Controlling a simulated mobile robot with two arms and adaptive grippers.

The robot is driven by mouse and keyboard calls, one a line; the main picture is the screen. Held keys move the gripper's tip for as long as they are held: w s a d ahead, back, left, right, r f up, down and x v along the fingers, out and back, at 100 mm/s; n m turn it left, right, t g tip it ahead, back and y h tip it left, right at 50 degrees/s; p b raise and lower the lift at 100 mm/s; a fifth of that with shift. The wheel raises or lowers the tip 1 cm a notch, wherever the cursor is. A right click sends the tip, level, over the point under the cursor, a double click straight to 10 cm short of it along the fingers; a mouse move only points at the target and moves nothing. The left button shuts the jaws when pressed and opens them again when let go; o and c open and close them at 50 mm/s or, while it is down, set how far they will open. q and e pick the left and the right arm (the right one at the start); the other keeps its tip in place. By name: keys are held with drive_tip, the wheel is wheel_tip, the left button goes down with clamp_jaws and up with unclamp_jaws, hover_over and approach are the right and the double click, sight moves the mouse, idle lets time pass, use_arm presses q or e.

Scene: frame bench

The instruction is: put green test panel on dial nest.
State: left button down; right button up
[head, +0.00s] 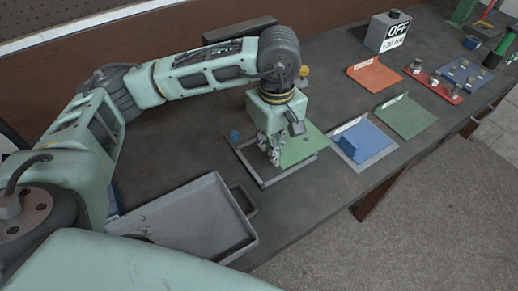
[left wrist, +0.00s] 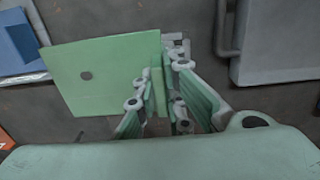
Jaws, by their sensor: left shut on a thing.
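The green test panel (head: 300,150) is a flat light-green square with a dark round spot. It also shows in the left wrist view (left wrist: 100,72). My left gripper (head: 272,158) is shut on one edge of the panel; its fingers (left wrist: 160,100) lie on both sides of that edge. I cannot tell whether the panel touches the frame. My right gripper is not in view.
A grey tray (head: 244,241) stands close in front. To the right are a blue piece (head: 368,145) on a grey plate, a green labelled plate (head: 408,118) and an orange one (head: 376,76). An OFF box (head: 388,32) stands at the back. The bench edge runs along the right.

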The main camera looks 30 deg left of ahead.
use_arm(q)
drive_tip(key=a+f, duration=0.1)
drive_tip(key=a, duration=0.2)
drive_tip(key=a+f+p, duration=0.1)
drive_tip(key=shift+w+a+f, duration=0.1)
drive_tip(key=shift+a+f, duration=0.25)
wheel_tip(320, 180, down, 3)
drive_tip(key=shift+f+p, duration=0.1)
drive_tip(key=shift+p, duration=0.75)
drive_tip(key=shift+f, duration=0.45)
drive_tip(key=shift+f, duration=0.1)
drive_tip(key=c, duration=1.8)
unclamp_jaws()
drive_tip(key=shift+c, duration=0.2)
